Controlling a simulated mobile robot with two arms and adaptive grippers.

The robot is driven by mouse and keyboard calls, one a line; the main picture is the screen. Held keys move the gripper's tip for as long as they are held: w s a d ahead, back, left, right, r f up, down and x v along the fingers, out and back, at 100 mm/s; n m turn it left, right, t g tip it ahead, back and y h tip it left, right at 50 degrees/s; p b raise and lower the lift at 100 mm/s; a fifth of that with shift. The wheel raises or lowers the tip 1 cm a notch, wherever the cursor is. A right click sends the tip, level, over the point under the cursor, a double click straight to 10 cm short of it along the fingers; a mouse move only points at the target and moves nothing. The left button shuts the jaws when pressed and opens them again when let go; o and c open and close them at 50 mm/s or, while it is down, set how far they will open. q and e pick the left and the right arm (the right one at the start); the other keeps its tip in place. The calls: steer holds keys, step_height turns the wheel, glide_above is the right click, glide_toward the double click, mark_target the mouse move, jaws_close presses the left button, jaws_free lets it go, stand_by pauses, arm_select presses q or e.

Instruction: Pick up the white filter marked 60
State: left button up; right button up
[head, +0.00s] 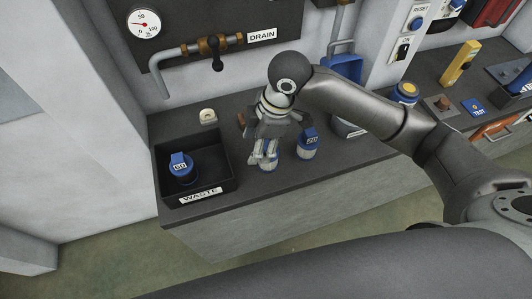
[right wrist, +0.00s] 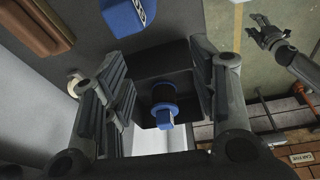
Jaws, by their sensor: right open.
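My right gripper (head: 266,150) hangs open over the counter, to the right of the black waste tray (head: 222,158). In the right wrist view its fingers (right wrist: 160,95) stand apart with nothing gripped between them. My left gripper (right wrist: 268,36) looks open, well away.
A small pale round part (head: 207,116) lies behind the tray. A blue container (head: 345,70) stands at the back. A yellow block (head: 459,62) and a yellow-topped blue can (head: 405,92) are to the right. The counter's front edge lies close below the gripper.

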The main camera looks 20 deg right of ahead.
steer(key=shift+n+g+h, duration=0.4)
steer(key=shift+n+h, duration=0.3)
steer(key=d+r, duration=0.1)
steer(key=w+d+r, duration=0.1)
steer(key=d+r, duration=0.1)
steer(key=w+d+r, duration=0.1)
steer(key=shift+w+d+r, duration=0.2)
steer(key=shift+r, duration=0.05)
steer(key=shift+d, duration=0.15)
steer(key=f, duration=0.3)
steer(key=f+p, duration=0.1)
steer(key=f, duration=0.1)
steer(key=shift+a, duration=0.35)
steer(key=f, duration=0.1)
steer(key=f+p, duration=0.1)
steer(key=f, duration=0.1)
steer(key=f+p, duration=0.1)
steer(key=f, duration=0.1)
steer(key=shift+w+a, duration=0.1)
steer(key=shift+a, duration=0.25)
steer(key=shift+f, duration=0.2)
jaws_close()
